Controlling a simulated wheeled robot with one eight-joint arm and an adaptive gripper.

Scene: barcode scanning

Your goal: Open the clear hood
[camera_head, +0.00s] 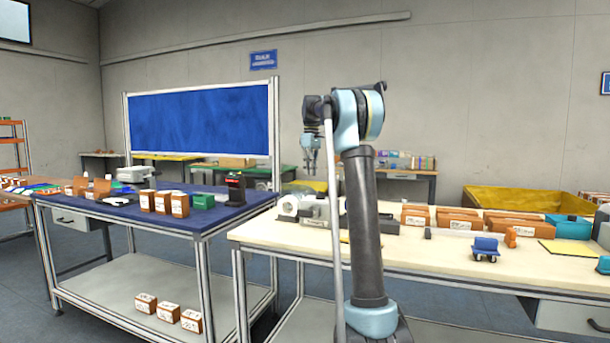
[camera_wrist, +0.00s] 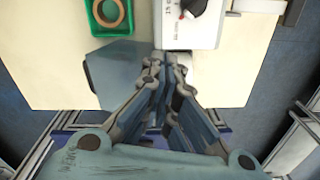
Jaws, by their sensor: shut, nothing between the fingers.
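My gripper (camera_head: 311,165) hangs fingers-down at the left end of the cream table, above a grey-white machine (camera_head: 312,208). In the wrist view my gripper (camera_wrist: 170,58) is shut and empty, its tips at the near edge of a white device (camera_wrist: 190,25) with a dark knob. A smoky grey-blue flat panel (camera_wrist: 112,72) lies just left of the fingers; it may be the clear hood, but I cannot tell for certain. My fingers hide part of the area between panel and device. No hood shows clearly in the head view.
A green tray (camera_wrist: 97,20) with a brown ring (camera_wrist: 112,12) sits left of the device. The cream table (camera_head: 395,248) holds brown boxes (camera_head: 458,220) and a small blue cart (camera_head: 485,247). The blue-topped table (camera_head: 215,216) stands left, across a gap.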

